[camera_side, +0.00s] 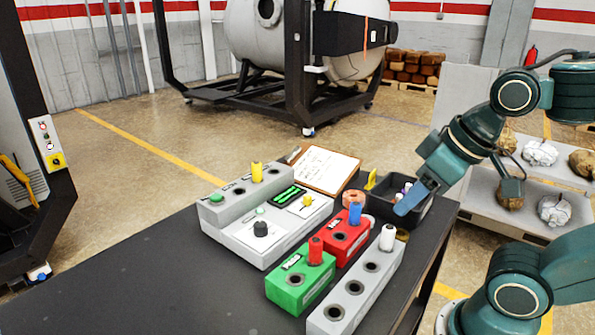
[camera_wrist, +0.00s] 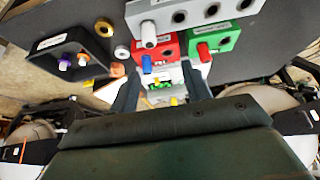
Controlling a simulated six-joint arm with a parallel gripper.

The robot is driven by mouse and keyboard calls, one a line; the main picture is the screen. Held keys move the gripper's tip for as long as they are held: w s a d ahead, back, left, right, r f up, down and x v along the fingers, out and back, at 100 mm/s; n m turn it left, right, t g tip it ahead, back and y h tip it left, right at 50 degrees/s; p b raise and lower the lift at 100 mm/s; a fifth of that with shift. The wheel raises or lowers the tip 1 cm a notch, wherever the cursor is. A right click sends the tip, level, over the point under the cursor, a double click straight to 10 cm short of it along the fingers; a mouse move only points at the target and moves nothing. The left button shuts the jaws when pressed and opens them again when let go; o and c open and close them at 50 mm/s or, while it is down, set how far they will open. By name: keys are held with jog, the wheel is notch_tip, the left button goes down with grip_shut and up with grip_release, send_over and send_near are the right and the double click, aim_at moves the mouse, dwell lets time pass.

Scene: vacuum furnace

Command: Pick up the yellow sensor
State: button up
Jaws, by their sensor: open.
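The yellow sensor (camera_side: 257,173) is a small upright cylinder. It stands in the raised back row of the light grey tester unit (camera_side: 240,208), on the left part of the table. My gripper (camera_side: 408,203) is far to its right, above the table near the black bin, pointing down and left. In the wrist view my gripper (camera_wrist: 162,88) shows two fingers spread apart with nothing held between them. Small yellow spots show between and below the fingers there, but I cannot tell which is the sensor.
A red block (camera_side: 338,246) holds a blue sensor, a green block (camera_side: 294,285) a red one, and a grey rack (camera_side: 350,297) a white one. A black bin (camera_side: 418,220) holds small parts. A clipboard (camera_side: 326,168) lies behind. The table's left front (camera_side: 150,280) is clear.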

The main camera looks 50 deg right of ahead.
jog(key=w+r+m+g, duration=0.1)
jog(key=w+r+m, duration=0.35)
jog(key=w, duration=0.45)
jog(key=w+r+m+g, duration=0.2)
jog(key=w+r+m, duration=0.3)
jog(key=w, duration=0.4)
jog(key=m+g, duration=0.3)
jog(key=m, duration=0.4)
send_over(258, 162)
notch_tip(258, 162, down, 2)
jog(key=shift+f, duration=0.2)
jog(key=shift+f, duration=0.2)
jog(key=shift+a+f, duration=0.1)
jog(key=shift+f, duration=4)
jog(key=shift+f, duration=0.15)
